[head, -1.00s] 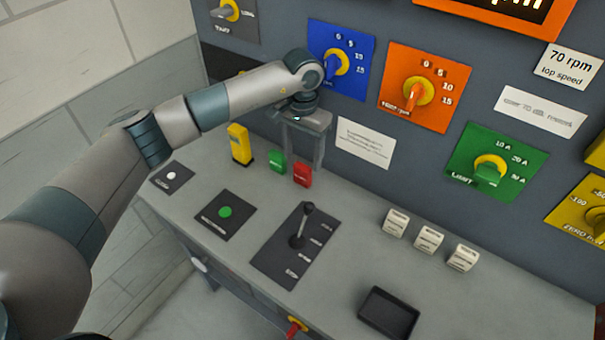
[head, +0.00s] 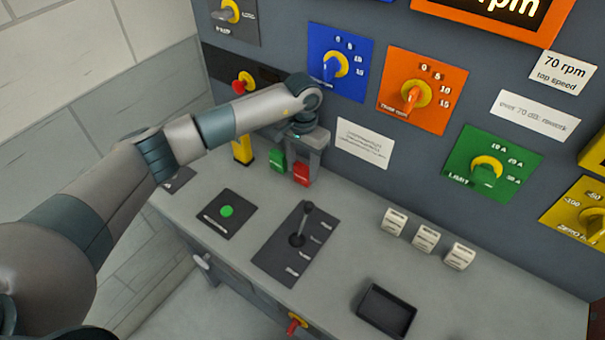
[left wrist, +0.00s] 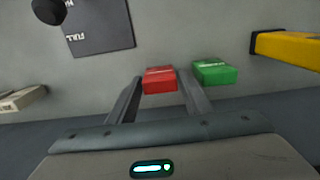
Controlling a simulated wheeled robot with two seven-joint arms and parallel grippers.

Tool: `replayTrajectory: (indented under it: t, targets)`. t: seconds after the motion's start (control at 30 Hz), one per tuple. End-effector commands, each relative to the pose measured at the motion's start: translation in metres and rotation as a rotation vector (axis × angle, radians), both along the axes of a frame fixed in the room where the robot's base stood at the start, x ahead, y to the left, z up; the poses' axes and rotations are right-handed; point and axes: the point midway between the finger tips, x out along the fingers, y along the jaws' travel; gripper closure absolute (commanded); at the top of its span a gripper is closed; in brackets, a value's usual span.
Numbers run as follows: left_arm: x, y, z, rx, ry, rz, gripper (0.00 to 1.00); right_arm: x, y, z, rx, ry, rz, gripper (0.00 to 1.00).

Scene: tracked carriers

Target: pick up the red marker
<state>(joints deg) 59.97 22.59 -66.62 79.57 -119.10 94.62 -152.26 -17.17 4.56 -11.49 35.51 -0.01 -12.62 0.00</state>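The red marker (head: 301,174) is a small red block on the grey bench top, close to the back panel. My left gripper (head: 298,164) is over it, fingers pointing down. In the left wrist view, the red marker (left wrist: 159,80) lies between the two open fingertips (left wrist: 159,78), with a narrow gap visible on each side. I cannot tell how far down the fingers reach around it. A similar green marker (head: 277,160) stands just left of it in the head view; it also shows in the left wrist view (left wrist: 214,72). My right gripper is not in view.
A yellow device (head: 242,150) stands left of the green marker. A lever plate (head: 280,262), a green button plate (head: 214,225), several white blocks (head: 426,238) and a black tray (head: 386,311) are on the bench. The knob panel rises close behind.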

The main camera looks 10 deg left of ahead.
Motion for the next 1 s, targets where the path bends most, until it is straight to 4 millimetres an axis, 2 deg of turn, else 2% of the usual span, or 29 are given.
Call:
replayTrajectory:
  t: [0.03, 0.1, 0.47, 0.77, 1.0]
  targets:
    - [0.000, 0.000, 0.000, 0.000, 0.000, 0.000, 0.68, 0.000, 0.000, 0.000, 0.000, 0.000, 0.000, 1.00]
    - [0.000, 0.000, 0.000, 0.000, 0.000, 0.000, 0.84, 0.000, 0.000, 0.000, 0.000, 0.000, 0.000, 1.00]
    - [0.000, 0.000, 0.000, 0.000, -0.001, 0.000, 0.84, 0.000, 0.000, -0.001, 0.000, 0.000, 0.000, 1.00]
    - [-0.003, 0.003, 0.006, 0.001, -0.003, -0.001, 0.84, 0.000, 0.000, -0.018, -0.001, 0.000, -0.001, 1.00]
    - [-0.002, 0.002, 0.046, 0.000, -0.006, -0.001, 0.84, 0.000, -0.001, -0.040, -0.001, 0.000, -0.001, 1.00]
